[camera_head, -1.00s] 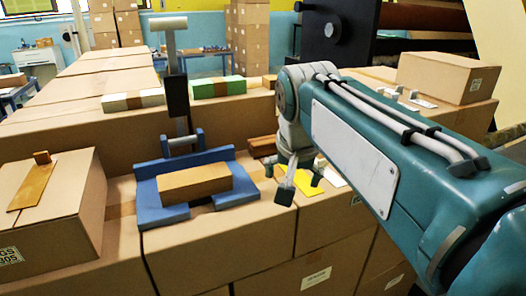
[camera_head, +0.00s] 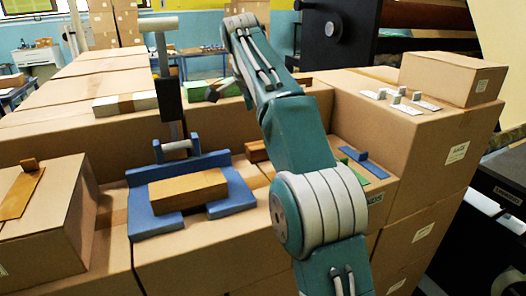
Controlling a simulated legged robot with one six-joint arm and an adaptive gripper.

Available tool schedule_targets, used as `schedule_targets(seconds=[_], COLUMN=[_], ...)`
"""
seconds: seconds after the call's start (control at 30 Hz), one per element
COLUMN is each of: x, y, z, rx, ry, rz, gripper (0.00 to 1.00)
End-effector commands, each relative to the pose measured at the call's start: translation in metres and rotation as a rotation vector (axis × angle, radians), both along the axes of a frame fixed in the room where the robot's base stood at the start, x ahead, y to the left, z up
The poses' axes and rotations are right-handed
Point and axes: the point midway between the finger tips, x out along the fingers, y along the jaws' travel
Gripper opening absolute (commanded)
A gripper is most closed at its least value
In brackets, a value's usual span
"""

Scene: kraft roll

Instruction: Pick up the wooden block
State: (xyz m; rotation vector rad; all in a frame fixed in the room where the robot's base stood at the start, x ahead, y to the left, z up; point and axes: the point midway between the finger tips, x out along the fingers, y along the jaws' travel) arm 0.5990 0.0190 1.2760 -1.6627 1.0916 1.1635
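A tan wooden block (camera_head: 188,191) lies flat in a blue U-shaped holder (camera_head: 143,212) on the cardboard boxes, left of centre. A darker brown wooden piece (camera_head: 256,152) lies behind it to the right, partly hidden by my arm. My gripper (camera_head: 213,93) is mostly hidden behind my raised forearm; only a dark fingertip shows to its left. It is above and beyond the tan block, apart from it. Whether it is open or shut does not show.
A grey post with a handle (camera_head: 161,70) rises behind the holder. A box with a wooden strip (camera_head: 22,191) stands at left. A blue-handled piece (camera_head: 362,160) and several pale tabs (camera_head: 402,98) lie at right. A dark machine (camera_head: 338,35) stands behind.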

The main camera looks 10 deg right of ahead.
Motion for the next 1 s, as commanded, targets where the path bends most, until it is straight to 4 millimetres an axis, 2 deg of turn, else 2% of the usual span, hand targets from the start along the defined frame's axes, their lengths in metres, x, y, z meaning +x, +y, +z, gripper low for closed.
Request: schedule_targets(seconds=[0.27,0.53,0.77,1.0], x=[0.008,0.014,0.016,0.018], y=[0.0,-0.008,-0.01,-0.017], z=[-0.013,-0.047,-0.062,-0.095], rx=[0.001,0.002,0.002,0.002], ry=[0.001,0.0,0.001,0.001], rz=[-0.038,-0.037,-0.036,-0.035], gripper=[1.0,1.0,1.0,1.0])
